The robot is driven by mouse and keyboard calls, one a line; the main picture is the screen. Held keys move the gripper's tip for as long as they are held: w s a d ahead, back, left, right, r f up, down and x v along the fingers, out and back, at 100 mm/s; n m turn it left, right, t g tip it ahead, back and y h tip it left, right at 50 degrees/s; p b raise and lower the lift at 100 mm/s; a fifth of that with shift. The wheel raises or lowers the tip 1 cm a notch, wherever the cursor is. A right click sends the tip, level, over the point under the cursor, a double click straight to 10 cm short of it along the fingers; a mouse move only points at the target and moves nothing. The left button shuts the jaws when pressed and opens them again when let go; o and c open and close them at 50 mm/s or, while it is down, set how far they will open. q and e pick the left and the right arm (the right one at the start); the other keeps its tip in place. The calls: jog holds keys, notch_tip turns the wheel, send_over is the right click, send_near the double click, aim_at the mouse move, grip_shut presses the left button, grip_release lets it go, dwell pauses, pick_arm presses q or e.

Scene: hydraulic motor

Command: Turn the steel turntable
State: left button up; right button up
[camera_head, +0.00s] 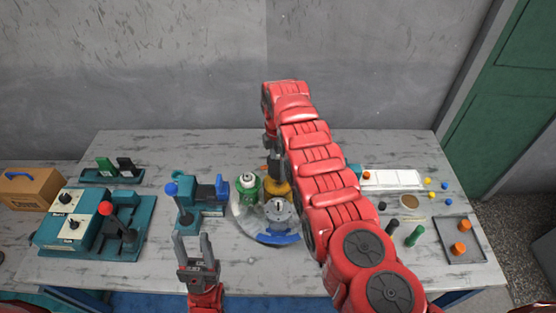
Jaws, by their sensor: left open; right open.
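The steel turntable (243,222) is a round grey disc near the middle of the table, with a blue curved piece (280,240) at its front edge. On it stand a green and white part (247,187), a silver part (279,210) and a yellow part (277,188). My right arm crosses in front and hides the turntable's right side. My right gripper (272,153) points down at the back of the turntable, partly hidden by the arm; whether it touches anything is unclear.
A blue vise-like device (200,205) stands just left of the turntable. A teal control box (70,222) and a red-knobbed lever (115,228) are further left. At right are green and black cylinders (414,235) and a grey tray (461,250) with orange pieces.

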jog(key=shift+s+f, duration=0.1)
jog(key=shift+f, duration=0.2)
grip_shut()
dwell(0.5)
